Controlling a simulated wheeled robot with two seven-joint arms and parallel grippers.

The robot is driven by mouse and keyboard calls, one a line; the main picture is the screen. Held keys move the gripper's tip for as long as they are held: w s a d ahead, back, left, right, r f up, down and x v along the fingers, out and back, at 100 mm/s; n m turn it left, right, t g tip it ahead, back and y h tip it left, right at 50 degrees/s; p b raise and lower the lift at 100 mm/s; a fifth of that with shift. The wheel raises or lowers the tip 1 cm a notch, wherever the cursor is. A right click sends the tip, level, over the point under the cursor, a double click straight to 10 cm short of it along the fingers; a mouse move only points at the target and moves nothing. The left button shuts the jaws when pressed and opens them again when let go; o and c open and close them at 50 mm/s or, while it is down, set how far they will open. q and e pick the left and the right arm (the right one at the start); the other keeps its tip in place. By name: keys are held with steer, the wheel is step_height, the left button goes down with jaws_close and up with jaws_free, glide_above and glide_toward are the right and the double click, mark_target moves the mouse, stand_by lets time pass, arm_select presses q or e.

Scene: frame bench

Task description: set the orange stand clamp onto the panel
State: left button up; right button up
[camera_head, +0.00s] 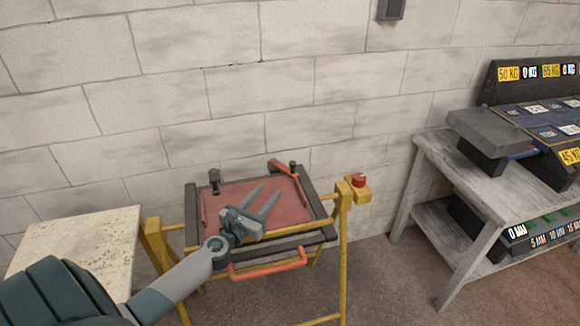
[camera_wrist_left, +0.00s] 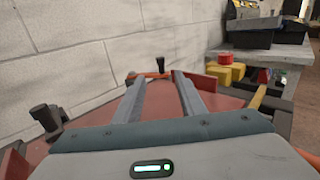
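A reddish panel (camera_head: 285,203) lies in a dark frame on a yellow stand. An orange clamp-like bar with a black knob (camera_head: 287,170) is at the panel's back right corner; it also shows at the far edge in the left wrist view (camera_wrist_left: 146,75). I cannot tell whether it bears on the panel. A second orange bar, handle-shaped (camera_head: 268,267), is at the frame's front. My left gripper (camera_head: 269,190) is above the panel, fingers apart, with nothing seen between them, pointing at the back right corner. My right gripper is not in view.
A black knobbed post (camera_head: 214,181) stands at the panel's back left. A red button on a yellow box (camera_head: 358,181) sits right of the frame. A pale table (camera_head: 75,240) is at left, a grey bench (camera_head: 445,150) with weight-labelled racks at right. A block wall is behind.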

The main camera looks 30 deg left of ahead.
mark_target(291, 165)
arm_select(q)
steer(key=w, duration=0.5)
steer(key=w+a+b, duration=0.1)
steer(key=w, duration=0.9)
steer(key=shift+w+a, duration=0.3)
steer(key=shift+w, duration=0.1)
jaws_close()
